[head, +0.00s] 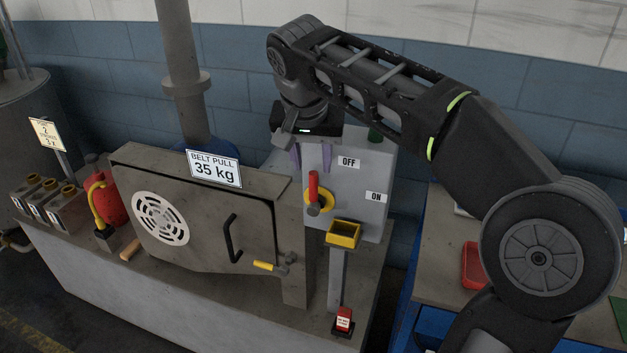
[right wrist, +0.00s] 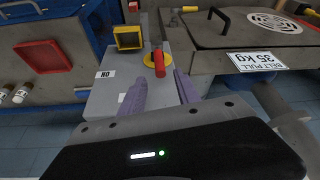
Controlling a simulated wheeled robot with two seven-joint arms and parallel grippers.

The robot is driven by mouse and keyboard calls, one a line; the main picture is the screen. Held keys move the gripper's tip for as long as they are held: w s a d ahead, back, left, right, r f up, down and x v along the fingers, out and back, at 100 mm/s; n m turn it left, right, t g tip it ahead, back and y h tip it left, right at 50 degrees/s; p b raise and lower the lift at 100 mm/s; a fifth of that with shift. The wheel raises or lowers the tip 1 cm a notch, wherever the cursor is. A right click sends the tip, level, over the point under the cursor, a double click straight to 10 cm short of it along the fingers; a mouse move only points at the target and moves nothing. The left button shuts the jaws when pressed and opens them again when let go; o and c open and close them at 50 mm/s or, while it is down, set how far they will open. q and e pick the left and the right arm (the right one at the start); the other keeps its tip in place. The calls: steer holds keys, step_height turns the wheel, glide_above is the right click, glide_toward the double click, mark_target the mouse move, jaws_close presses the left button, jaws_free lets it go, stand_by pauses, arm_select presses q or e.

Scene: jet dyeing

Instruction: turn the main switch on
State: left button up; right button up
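The main switch is a red handle (head: 313,188) on a yellow round base (head: 325,202), on the front of a grey box (head: 345,215). The handle stands upright in the head view. An OFF label (head: 348,162) is at its upper right and an ON label (head: 376,196) to its right. My right gripper (head: 311,157) is open and empty, with its purple fingers pointing down just above the handle. In the right wrist view, the red handle (right wrist: 159,64) lies just beyond the open fingertips, roughly between them. My left gripper is not in view.
A machine with a door (head: 205,225) and a "BELT PULL 35 kg" sign (head: 214,169) stands left of the switch box. A yellow-framed holder (head: 343,234) on a post stands close in front of the box. A bench with a red tray (head: 472,264) is at the right.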

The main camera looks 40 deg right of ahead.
mark_target(313, 172)
steer(key=x, duration=0.6)
steer(key=shift+f, duration=0.15)
steer(key=shift+c, duration=0.2)
jaws_close()
stand_by(1.1)
